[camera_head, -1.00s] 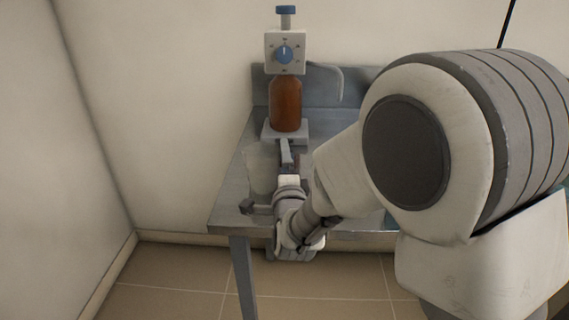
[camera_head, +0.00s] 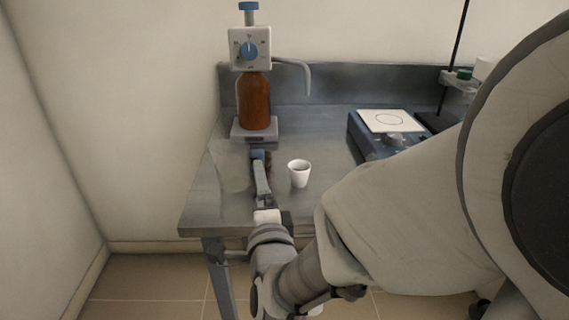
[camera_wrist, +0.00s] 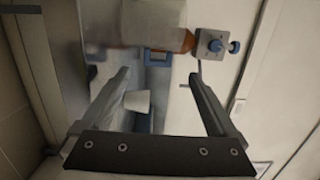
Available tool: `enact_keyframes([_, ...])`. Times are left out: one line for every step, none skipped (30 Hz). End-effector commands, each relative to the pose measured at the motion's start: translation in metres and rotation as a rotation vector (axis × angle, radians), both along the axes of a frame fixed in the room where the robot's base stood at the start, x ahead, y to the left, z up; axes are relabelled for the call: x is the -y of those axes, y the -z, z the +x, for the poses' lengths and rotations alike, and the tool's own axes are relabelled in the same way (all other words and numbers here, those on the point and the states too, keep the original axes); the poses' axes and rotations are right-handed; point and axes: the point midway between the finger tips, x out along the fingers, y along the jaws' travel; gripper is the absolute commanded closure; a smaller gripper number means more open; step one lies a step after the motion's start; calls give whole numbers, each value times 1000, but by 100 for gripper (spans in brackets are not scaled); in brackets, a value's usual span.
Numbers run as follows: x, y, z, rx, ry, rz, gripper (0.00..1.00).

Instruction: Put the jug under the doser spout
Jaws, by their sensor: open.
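The jug (camera_head: 232,168) is a clear, faint vessel on the left part of the grey table, with what looks like a blue handle (camera_head: 258,155) on its right side. In the wrist view the jug (camera_wrist: 148,18) lies at the top, and the blue handle (camera_wrist: 158,57) shows just beyond and between my fingertips. My gripper (camera_head: 261,172) is open and empty; its spread fingers also show in the wrist view (camera_wrist: 158,75). The doser (camera_head: 250,48), a white head with a blue knob on an amber bottle (camera_head: 254,100), stands behind. Its spout (camera_head: 297,66) bends out to the right and down.
A white cup (camera_head: 299,174) stands right of my gripper; it shows close by the left finger in the wrist view (camera_wrist: 136,101). A blue device with a white plate (camera_head: 390,121) and a stand rod (camera_head: 453,55) are at the right. Table (camera_head: 200,205) edge is near.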

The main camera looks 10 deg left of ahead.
Motion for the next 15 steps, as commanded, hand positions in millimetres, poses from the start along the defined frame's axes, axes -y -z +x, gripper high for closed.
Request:
enact_keyframes([1, 2, -2, 1, -1, 1, 6])
enact_keyframes([1, 2, -3, 2, -1, 2, 6])
enact_keyframes([1, 1, -4, 2, -1, 2, 6])
enact_keyframes([2, 1, -5, 1, -1, 1, 6])
enact_keyframes([2, 1, -5, 0, -2, 0, 6])
enact_keyframes([3, 0, -5, -1, -1, -5, 6])
enact_keyframes([4, 0, -5, -5, -1, -13, 6])
enact_keyframes([6, -1, -4, -6, -1, -23, 6])
enact_keyframes([9, -2, -2, -15, -2, -43, 6])
enact_keyframes([11, -2, -1, -21, -4, -64, 6])
enact_keyframes([14, -3, 1, -27, -6, -86, 6])
enact_keyframes([19, -4, 4, -39, -9, -125, 6])
enact_keyframes([23, -4, 5, -49, -14, -159, 6])
enact_keyframes([27, -5, 7, -59, -20, -195, 6])
enact_keyframes([34, -5, 8, -72, -28, -244, 6])
